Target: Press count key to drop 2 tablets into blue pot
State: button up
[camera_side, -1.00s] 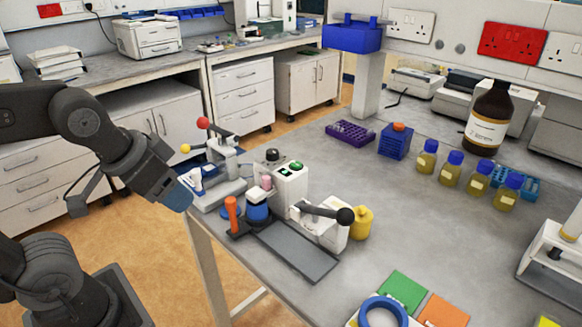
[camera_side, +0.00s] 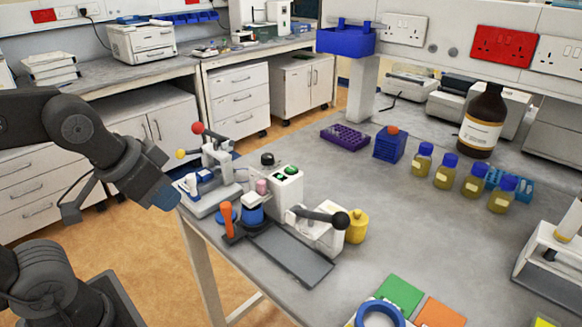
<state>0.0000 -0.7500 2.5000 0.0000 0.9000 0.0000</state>
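A white dispensing machine (camera_side: 285,186) stands near the table's left edge, with small green spots on its top panel; I cannot read which is the count key. The blue pot (camera_side: 252,214) stands at its left side, below a pink part (camera_side: 262,187). Its inside and any tablets cannot be made out. My gripper (camera_side: 165,196) is left of the machine, off the table edge and apart from everything. Its blue end points down to the right; its fingers cannot be made out.
A black-knobbed lever (camera_side: 326,217) and yellow pot (camera_side: 356,227) are right of the machine, with a grey plate (camera_side: 290,256) in front. A press with red and yellow knobs (camera_side: 210,170) stands behind. Amber bottles (camera_side: 446,172) are further right. The table's middle is clear.

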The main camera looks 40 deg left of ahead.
grip_shut()
dwell(1.0)
notch_tip(320, 180, up, 4)
jog(key=n+t+y, duration=0.2)
jog(key=n+t, duration=0.1)
jog(key=n, duration=0.8)
send_over(288, 168)
jog(key=shift+r, duration=0.1)
jog(key=shift+f, duration=4.45)
